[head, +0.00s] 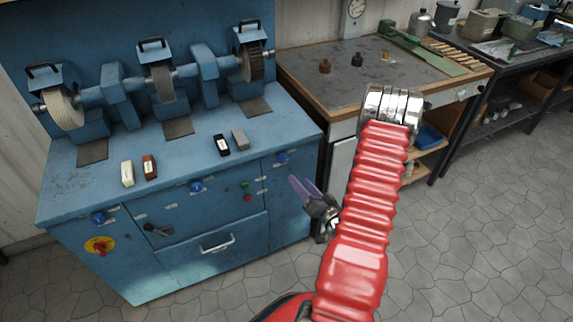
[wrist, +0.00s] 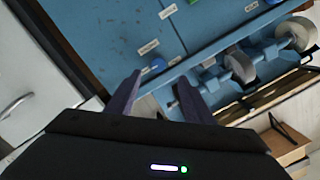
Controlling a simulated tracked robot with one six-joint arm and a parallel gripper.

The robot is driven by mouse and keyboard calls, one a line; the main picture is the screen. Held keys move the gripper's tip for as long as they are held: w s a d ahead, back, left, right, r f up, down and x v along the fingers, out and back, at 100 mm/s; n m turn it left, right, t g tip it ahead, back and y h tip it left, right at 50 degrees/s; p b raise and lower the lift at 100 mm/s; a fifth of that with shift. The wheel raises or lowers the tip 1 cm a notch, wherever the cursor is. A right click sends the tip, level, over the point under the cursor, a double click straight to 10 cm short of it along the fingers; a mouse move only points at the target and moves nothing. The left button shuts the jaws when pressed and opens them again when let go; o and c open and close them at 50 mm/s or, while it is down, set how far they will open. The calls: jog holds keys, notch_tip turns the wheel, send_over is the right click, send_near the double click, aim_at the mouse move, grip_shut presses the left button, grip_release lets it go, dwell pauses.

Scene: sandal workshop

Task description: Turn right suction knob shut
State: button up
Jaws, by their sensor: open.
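The right suction knob (head: 282,158) is a small blue knob high on the right end of the blue grinding cabinet's front. In the wrist view a blue knob (wrist: 157,65) shows just beyond and between my fingertips; it appears to be the same one. My gripper (head: 303,187) has purple fingers, apart and empty, in front of the cabinet's right side, a little below and right of the knob. In the wrist view my gripper (wrist: 160,80) spreads its two fingers across the lower middle. The fingers look clear of the knob. Its turn position is too small to read.
Two more blue knobs sit on the cabinet front, one in the middle (head: 196,186) and one at left (head: 99,217). A red-and-yellow switch (head: 100,245) is at lower left. Small blocks lie on the cabinet top (head: 190,150). A wooden bench (head: 310,90) stands at right.

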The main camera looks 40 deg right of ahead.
aim_at(284, 161)
jog(key=shift+s+f+m+t, duration=0.2)
jog(key=shift+s+m+t, duration=0.1)
jog(key=shift+s, duration=0.3)
jog(key=shift+s+f+m+t, duration=0.2)
jog(key=shift+s+m, duration=0.1)
jog(key=shift+s, duration=0.25)
jog(key=shift+w, duration=0.15)
jog(key=x, duration=1.3)
jog(key=shift+w+d, duration=0.3)
jog(key=shift+c, duration=0.5)
jog(key=c, duration=0.9)
